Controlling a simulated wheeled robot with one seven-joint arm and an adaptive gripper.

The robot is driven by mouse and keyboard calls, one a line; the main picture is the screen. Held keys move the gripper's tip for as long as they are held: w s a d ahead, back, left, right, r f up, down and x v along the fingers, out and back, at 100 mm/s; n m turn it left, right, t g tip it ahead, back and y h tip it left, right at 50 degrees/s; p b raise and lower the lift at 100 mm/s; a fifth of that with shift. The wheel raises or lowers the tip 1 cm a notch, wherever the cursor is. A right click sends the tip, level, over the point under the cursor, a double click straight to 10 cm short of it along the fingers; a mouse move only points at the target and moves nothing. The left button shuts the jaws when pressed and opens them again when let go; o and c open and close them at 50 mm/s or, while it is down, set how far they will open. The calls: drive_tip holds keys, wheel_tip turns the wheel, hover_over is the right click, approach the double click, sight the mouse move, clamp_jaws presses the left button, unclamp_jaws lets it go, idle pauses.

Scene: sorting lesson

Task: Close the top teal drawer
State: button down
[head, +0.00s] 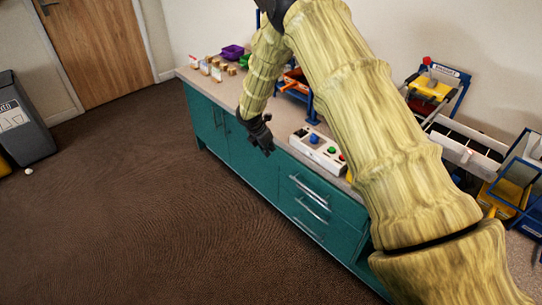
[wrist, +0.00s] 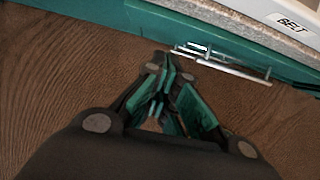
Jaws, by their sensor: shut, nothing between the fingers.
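The top teal drawer (head: 325,187) is the uppermost of the drawers at the right part of the teal cabinet and has a long silver bar handle (head: 309,191). In the wrist view its teal front (wrist: 150,20) seems to stand slightly proud of the cabinet front to its left; how far is hard to tell. My gripper (head: 268,150) is shut and empty, in front of the cabinet and left of the drawer handles in the head view. In the wrist view my gripper (wrist: 168,74) points toward the cabinet, beside the handles and apart from them.
Lower drawers with bar handles (head: 308,229) sit below. A white button box (head: 318,150) stands on the counter above the drawers. A purple bin (head: 232,52) and small blocks are at the far left end. The brown floor (head: 150,210) before the cabinet is clear.

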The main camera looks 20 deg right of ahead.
drive_tip(key=v, duration=0.2)
drive_tip(key=shift+r, duration=0.25)
drive_tip(key=c, duration=1.9)
unclamp_jaws()
drive_tip(key=shift+s+a, duration=0.1)
drive_tip(key=shift+a, duration=0.05)
drive_tip(key=shift+c, duration=0.2)
drive_tip(key=o, duration=0.4)
drive_tip(key=a+f+y+b, duration=0.1)
drive_tip(key=a+f, duration=0.1)
drive_tip(key=a, duration=0.1)
drive_tip(key=a+f+m+t+y+b, duration=0.1)
drive_tip(key=a+f+y, duration=0.1)
drive_tip(key=a+f, duration=0.1)
drive_tip(key=a+f+m+y+b, duration=0.1)
drive_tip(key=a+f, duration=0.1)
drive_tip(key=a, duration=0.2)
drive_tip(key=shift+s+a+f+t+y, duration=0.15)
drive_tip(key=shift+s+f+t+y, duration=0.05)
drive_tip(key=shift+f+t+y, duration=0.2)
drive_tip(key=m+t+h+b, duration=0.3)
drive_tip(key=m+h+b, duration=0.8)
drive_tip(key=m+h, duration=0.45)
approach(309, 189)
drive_tip(key=shift+m, duration=0.25)
drive_tip(key=x, duration=1)
drive_tip(key=shift+w+f, duration=0.15)
drive_tip(key=shift+f, duration=0.2)
